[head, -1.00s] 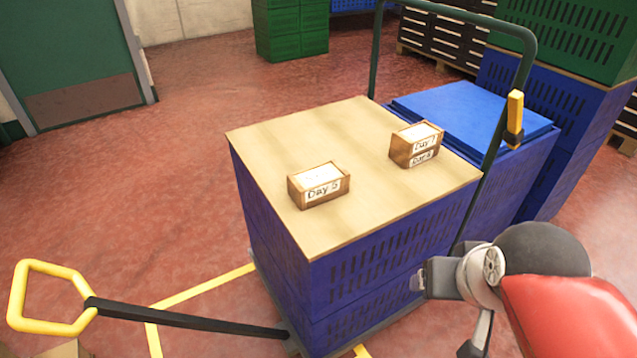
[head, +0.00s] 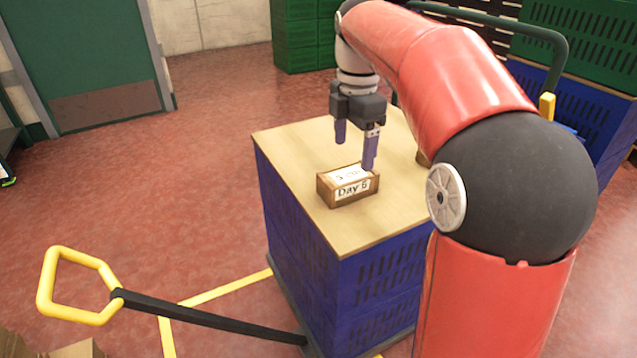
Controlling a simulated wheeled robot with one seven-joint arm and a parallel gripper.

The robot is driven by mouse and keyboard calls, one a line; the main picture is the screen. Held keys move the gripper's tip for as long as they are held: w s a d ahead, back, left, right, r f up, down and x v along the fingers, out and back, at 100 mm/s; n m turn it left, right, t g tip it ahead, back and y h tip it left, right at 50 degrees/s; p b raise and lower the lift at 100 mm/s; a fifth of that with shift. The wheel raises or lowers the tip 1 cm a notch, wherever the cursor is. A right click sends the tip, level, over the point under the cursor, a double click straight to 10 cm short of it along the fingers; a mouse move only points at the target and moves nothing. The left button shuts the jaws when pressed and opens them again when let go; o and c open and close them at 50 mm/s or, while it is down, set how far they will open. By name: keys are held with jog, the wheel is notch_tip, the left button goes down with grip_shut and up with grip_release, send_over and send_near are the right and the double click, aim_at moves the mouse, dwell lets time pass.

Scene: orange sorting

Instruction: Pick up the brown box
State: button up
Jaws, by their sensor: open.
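A small brown box (head: 328,191) with a white label reading "Day 5" or "Day 6" sits on the wooden top (head: 290,151) of a stack of blue crates. My gripper (head: 355,150) is above and just behind this box, pointing down. Its two purple fingers are apart, with nothing seen between them. The right finger overlaps the box's back right corner in the picture; I cannot tell whether it touches. A second brown box (head: 422,158) is mostly hidden behind my red arm, with only a sliver showing.
Green crates (head: 300,35) stand behind. A dark green rail (head: 520,30) rises at the back right. The wooden top's left part is clear.

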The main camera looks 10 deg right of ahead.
aim_at(348, 173)
jog(key=shift+w+a+f, duration=0.1)
jog(key=shift+w+f, duration=0.15)
jog(key=f, duration=0.2)
jog(key=f+b, duration=0.1)
jog(key=f, duration=0.2)
jog(key=s+f+b, duration=0.1)
jog(key=f, duration=0.1)
jog(key=shift+a+f, duration=0.15)
jog(key=shift+a, duration=0.1)
jog(key=c, duration=1.1)
jog(key=shift+c, duration=0.4)
jog(key=shift+w+r, duration=0.1)
jog(key=shift+r, duration=0.1)
